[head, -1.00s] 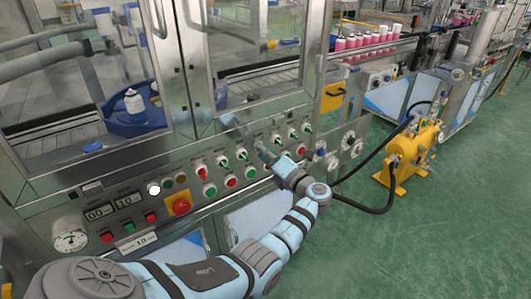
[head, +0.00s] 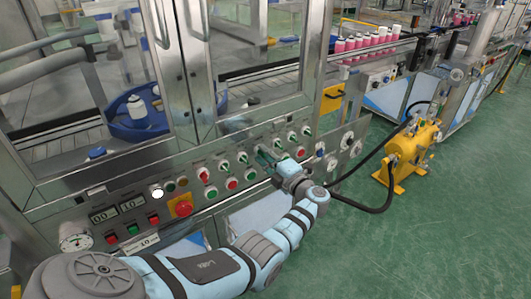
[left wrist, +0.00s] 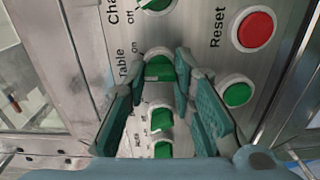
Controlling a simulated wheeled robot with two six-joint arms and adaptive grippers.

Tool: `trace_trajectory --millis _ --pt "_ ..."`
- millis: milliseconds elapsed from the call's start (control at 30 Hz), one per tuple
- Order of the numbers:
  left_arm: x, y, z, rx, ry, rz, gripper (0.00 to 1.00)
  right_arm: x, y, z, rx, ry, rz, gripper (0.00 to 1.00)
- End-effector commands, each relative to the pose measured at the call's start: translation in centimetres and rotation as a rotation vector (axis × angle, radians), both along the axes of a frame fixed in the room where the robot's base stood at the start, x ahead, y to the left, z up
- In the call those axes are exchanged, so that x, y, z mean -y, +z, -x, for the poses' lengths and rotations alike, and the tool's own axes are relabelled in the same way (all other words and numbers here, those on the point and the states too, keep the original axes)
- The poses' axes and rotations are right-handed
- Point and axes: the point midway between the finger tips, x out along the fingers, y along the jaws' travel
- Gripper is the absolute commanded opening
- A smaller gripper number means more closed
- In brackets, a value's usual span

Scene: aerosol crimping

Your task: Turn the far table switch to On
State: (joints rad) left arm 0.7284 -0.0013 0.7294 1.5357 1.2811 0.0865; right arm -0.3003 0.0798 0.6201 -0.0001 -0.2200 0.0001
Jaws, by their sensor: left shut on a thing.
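The green table switch (left wrist: 160,70) is in the left wrist view, a green knob in a pale ring beside the label "Table", with "On" next to it. My left gripper (left wrist: 162,74) has its two teal fingers on either side of this knob and is shut on it. The fingers cover part of the knob, so I cannot tell its exact angle. In the head view my left gripper (head: 268,157) reaches the right part of the control panel (head: 225,172) and hides the switch there. My right gripper is not in view.
More green knobs (left wrist: 160,117) sit close to the fingers. A red Reset button (left wrist: 256,29) and a green button (left wrist: 237,93) lie to the right. In the head view a red emergency knob (head: 183,208) is further left, and a yellow pump (head: 407,155) stands on the floor.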

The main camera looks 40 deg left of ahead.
Motion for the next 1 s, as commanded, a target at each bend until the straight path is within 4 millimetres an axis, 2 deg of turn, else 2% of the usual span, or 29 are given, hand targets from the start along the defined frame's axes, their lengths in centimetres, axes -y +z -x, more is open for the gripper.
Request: trace_trajectory --millis 500,1000 --pt "0.0 0.0 0.0 -0.386 -0.001 -0.114 0.0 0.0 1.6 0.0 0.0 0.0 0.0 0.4" --pt "0.0 -0.1 0.0 -0.489 -0.001 -0.145 0.0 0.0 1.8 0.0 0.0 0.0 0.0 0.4"
